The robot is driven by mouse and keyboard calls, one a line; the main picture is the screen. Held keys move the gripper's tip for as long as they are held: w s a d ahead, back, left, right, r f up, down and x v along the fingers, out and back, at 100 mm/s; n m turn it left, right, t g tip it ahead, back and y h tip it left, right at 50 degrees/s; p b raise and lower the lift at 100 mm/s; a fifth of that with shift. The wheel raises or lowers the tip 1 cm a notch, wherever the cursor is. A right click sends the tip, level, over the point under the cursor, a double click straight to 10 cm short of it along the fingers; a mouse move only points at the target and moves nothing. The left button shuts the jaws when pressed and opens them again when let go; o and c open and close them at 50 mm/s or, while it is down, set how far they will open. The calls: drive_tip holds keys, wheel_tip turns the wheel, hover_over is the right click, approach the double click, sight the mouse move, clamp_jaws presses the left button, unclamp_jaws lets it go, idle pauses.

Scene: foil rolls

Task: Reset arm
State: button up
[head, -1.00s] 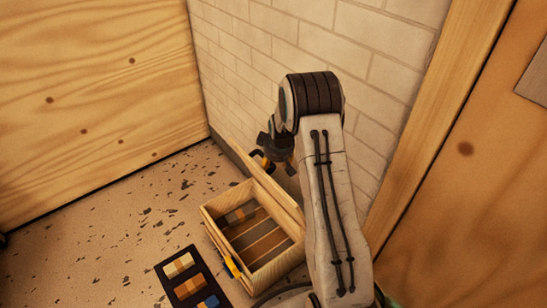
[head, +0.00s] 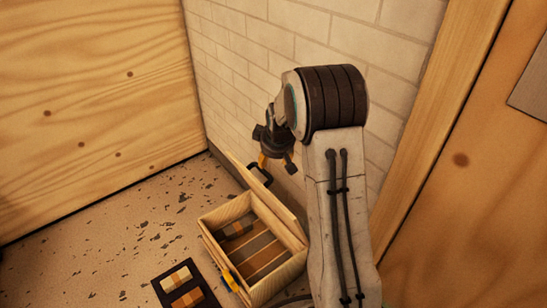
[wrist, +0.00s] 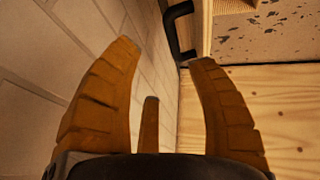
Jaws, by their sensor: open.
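My arm is raised in front of the brick wall in the head view. My gripper (head: 275,165) hangs from its end, above and behind the wooden box, near the wall. In the wrist view my gripper (wrist: 166,55) has its orange fingers spread wide, with nothing between them. The wooden box (head: 293,276) stands open on the floor, with several brown and grey pieces inside. Its raised lid with a black handle (head: 260,174) is close below the gripper; the handle also shows in the wrist view (wrist: 174,30), beyond the fingertips.
A black tray (head: 165,290) with orange and tan blocks lies left of the box, cut off by the lower edge. The brick wall (head: 240,70) is close behind the arm. A wooden panel (head: 90,100) stands at left, another (head: 470,220) at right. Speckled floor (head: 80,250) is clear at left.

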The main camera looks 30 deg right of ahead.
idle(0.3)
drive_tip(key=s+a+r+m+p, duration=0.1)
drive_tip(key=s+a+r+p, duration=0.3)
drive_tip(key=s+r+p, duration=0.6)
drive_tip(key=s+a+r+g+y+p, duration=0.1)
drive_tip(key=s+a+r+p, duration=0.4)
drive_tip(key=s+r+p, duration=0.6)
drive_tip(key=s+a+r+m+p, duration=0.1)
drive_tip(key=s+a+r+p, duration=0.3)
drive_tip(key=r, duration=2.1)
drive_tip(key=s+p, duration=0.6)
drive_tip(key=p, duration=0.4)
drive_tip(key=shift+s+a+m+g, duration=0.3)
drive_tip(key=shift+r, duration=0.1)
